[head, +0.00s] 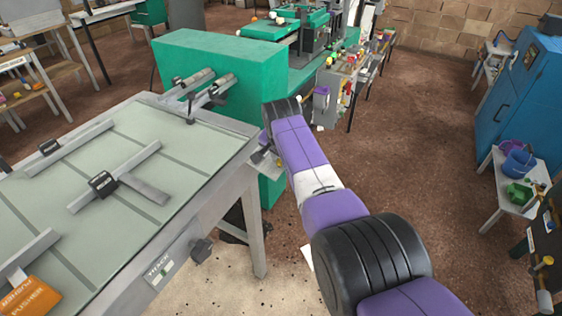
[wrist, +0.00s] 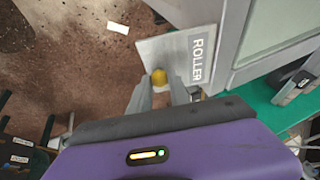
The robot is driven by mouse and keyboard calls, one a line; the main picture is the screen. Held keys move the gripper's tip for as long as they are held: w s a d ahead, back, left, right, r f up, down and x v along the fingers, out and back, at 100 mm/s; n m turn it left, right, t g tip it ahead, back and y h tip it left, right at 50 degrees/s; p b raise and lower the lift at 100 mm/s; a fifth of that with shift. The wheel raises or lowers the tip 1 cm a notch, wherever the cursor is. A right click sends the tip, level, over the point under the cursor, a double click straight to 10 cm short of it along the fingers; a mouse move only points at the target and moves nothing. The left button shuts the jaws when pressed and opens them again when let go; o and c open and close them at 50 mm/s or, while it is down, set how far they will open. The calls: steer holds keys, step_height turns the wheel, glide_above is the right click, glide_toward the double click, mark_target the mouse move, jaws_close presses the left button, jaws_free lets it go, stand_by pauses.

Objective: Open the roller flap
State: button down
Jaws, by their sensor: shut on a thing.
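The roller flap (wrist: 170,52) is a light grey plate lettered ROLLER, seen in the wrist view. It stands out from the side of the grey machine, at an angle to it. A round yellow knob (wrist: 160,77) is on the flap. My gripper (wrist: 162,88) has one finger on each side of the knob and is shut on it. In the head view my gripper (head: 266,157) is at the right end of the grey table, beside the green housing. There the flap is small and mostly hidden by my arm.
The grey table (head: 190,160) with black-knobbed bars fills the left. A green housing (head: 195,58) stands behind it. An orange pusher block (head: 30,297) is at lower left. A blue cabinet (head: 525,95) and a small table with buckets (head: 516,160) stand right. Brown floor between is open.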

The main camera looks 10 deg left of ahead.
steer(key=c, duration=1.2)
jaws_free()
steer(key=shift+s+r+p, duration=0.15)
steer(key=shift+r+p, duration=0.2)
steer(key=shift+r, duration=0.1)
steer(key=v, duration=0.6)
steer(key=shift+s+r+p, duration=0.25)
steer(key=shift+r+p, duration=0.05)
steer(key=shift+p, duration=0.15)
